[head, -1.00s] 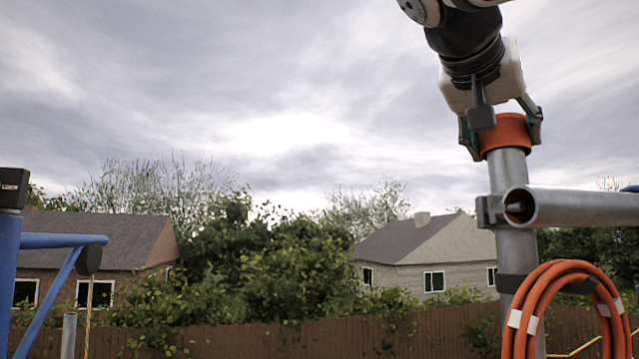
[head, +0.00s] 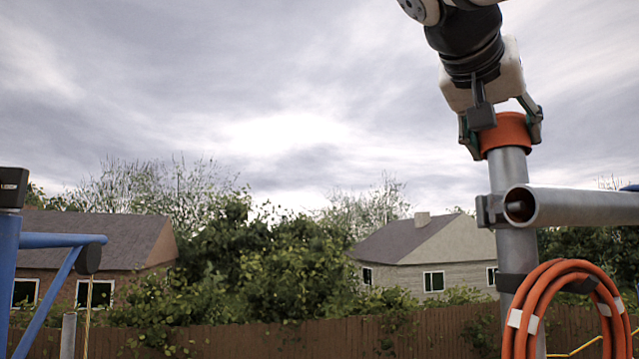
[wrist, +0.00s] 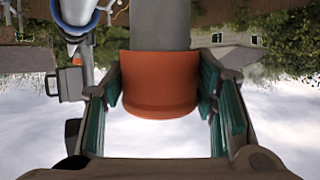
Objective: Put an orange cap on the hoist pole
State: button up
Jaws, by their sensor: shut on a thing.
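An orange cap (head: 506,132) sits on the top end of an upright grey metal pole (head: 517,257) at the right in the head view. My gripper (head: 503,130) is above the pole with its fingers on either side of the cap, shut on it. In the wrist view the cap (wrist: 160,84) lies between the green-padded fingers of my gripper (wrist: 160,88), and the grey pole (wrist: 160,25) runs out of it toward the top. The cap's rim is around the pole; its inside is hidden.
A horizontal grey tube (head: 585,207) is clamped to the pole just below the cap. A coil of orange hose (head: 530,312) hangs lower on the pole. A blue hoist frame (head: 60,240) stands at far left. Open sky lies left of the pole.

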jog(key=shift+d+r+p, duration=0.15)
jog(key=shift+r+p, duration=0.35)
jog(key=shift+r, duration=0.25)
jog(key=shift+a, duration=0.2)
dwell(0.7)
jog(key=shift+f+b, duration=1.5)
jog(key=shift+f, duration=0.1)
dwell(4.2)
jog(key=o, duration=1.3)
